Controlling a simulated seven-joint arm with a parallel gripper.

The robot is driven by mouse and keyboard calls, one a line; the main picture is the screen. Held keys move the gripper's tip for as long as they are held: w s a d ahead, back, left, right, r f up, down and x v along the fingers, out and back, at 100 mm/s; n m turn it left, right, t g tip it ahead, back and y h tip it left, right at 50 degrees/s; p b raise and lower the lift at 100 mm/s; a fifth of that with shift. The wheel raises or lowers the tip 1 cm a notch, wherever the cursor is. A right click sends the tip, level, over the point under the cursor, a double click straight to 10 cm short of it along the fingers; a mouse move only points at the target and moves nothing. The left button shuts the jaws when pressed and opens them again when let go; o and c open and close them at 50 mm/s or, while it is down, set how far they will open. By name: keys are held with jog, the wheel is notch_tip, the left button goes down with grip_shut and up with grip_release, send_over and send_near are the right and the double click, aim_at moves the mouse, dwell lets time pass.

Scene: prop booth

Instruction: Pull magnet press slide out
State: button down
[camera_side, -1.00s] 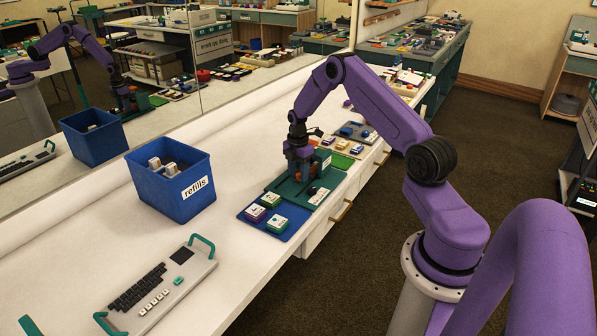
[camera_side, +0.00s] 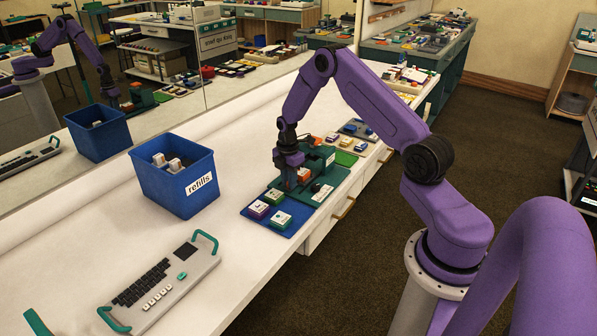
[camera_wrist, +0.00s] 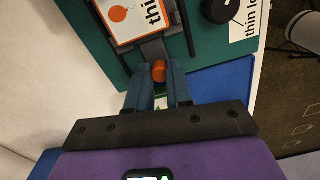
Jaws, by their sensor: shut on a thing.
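The magnet press (camera_side: 322,168) is a dark green block on a green base (camera_side: 322,192) in the side view. In the wrist view, a dark grey slide (camera_wrist: 153,49) runs between dark rails on the green base, with an orange knob (camera_wrist: 159,71) at its near end. A white block with an orange border (camera_wrist: 136,18) sits on the slide; its orange side shows just left of the press (camera_side: 304,174) in the side view. My gripper (camera_wrist: 159,80) is shut on the orange knob. In the side view my gripper (camera_side: 288,184) hides the knob.
A blue tray (camera_side: 290,230) with purple and green blocks lies left of the base. A black knob (camera_wrist: 219,9) is on the base beside the rails. A blue refills bin (camera_side: 185,200) and a grey keyboard panel (camera_side: 205,268) stand on the white bench.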

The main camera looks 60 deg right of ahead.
jog(key=shift+a, duration=1)
jog(key=c, duration=1)
grip_release()
jog(key=shift+d+r, duration=0.1)
jog(key=shift+r, duration=0.15)
jog(key=r, duration=1.7)
jog(key=shift+w, duration=0.2)
